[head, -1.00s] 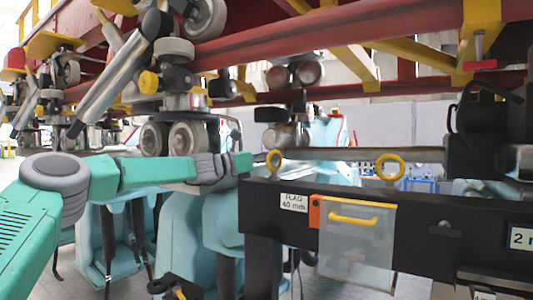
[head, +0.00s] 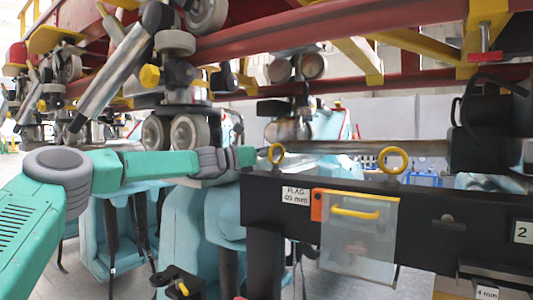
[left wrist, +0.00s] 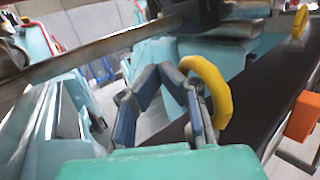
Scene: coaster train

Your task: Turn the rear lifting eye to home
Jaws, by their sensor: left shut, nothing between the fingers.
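Two yellow lifting eyes stand on the black beam (head: 400,207): a left one (head: 277,153) turned partly edge-on, and a right one (head: 392,160) showing its opening more squarely. I cannot tell from the pictures which is called rear. My left gripper (left wrist: 165,70) is shut and empty. In the left wrist view its blue-padded fingers are just left of the near yellow eye (left wrist: 212,88), close to its side; I cannot tell whether they touch. The far eye (left wrist: 300,22) shows at the upper right. In the head view the fingers are hard to make out. My right gripper is not in view.
A clear flap with a yellow handle (head: 355,213) and an orange block (head: 316,205) hang on the beam's front. A grey shaft (head: 345,147) runs behind the eyes. Red rails and wheels (head: 190,132) hang above. Light-blue seats (head: 185,230) stand below left.

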